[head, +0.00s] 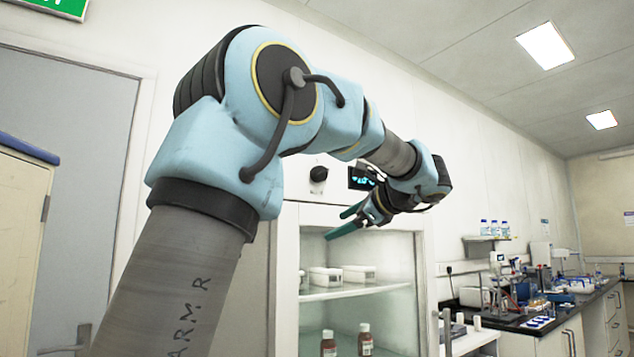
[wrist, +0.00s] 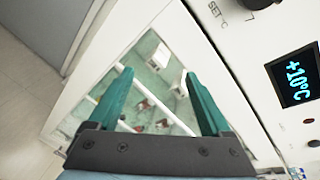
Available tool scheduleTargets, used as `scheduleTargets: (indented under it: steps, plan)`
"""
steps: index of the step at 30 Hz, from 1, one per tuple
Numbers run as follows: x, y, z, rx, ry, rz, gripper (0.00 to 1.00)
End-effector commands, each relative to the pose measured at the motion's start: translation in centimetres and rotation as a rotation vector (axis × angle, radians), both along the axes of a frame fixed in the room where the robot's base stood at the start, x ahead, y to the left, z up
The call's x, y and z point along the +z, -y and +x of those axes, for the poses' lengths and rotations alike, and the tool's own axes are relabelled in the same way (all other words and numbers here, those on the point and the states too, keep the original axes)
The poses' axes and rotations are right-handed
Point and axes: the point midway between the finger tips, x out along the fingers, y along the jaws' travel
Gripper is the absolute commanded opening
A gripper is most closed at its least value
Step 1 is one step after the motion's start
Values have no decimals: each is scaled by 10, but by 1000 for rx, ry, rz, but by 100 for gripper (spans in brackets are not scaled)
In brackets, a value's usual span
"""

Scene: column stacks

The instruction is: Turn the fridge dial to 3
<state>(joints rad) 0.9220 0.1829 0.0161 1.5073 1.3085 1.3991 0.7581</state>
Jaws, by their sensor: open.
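The fridge dial (head: 318,174) is a black round knob on the white panel above the glass-fronted fridge. In the wrist view only the dark lower edge of the dial (wrist: 261,3) shows at the top, beside the printed "SET °C". Its setting cannot be read. The display (wrist: 295,76) reads +10°C; it also shows in the head view (head: 362,179), partly behind my arm. My gripper (head: 335,225) has green fingers, open and empty, below and to the right of the dial in the head view. In the wrist view the open fingers (wrist: 158,76) lie over the fridge glass, apart from the dial.
The fridge shelf (head: 350,291) holds white boxes (head: 326,277), with brown bottles (head: 365,338) below. A lab bench (head: 560,322) with equipment stands to the right. A grey door (head: 75,140) is at the left.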

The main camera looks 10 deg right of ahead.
Motion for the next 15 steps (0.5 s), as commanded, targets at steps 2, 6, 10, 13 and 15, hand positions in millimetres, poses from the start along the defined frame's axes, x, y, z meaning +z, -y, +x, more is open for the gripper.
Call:
scheduleTargets:
  steps: [2, 6, 10, 13, 15]
  plan:
    - [57, 24, -19, -16, 99, 70, 82]
    - [113, 38, -44, -1, 201, 138, 82]
    - [128, 39, -49, 10, 230, 155, 82]
    - [129, 33, -40, 13, 231, 156, 82]
    - [130, 27, -31, 13, 230, 156, 82]
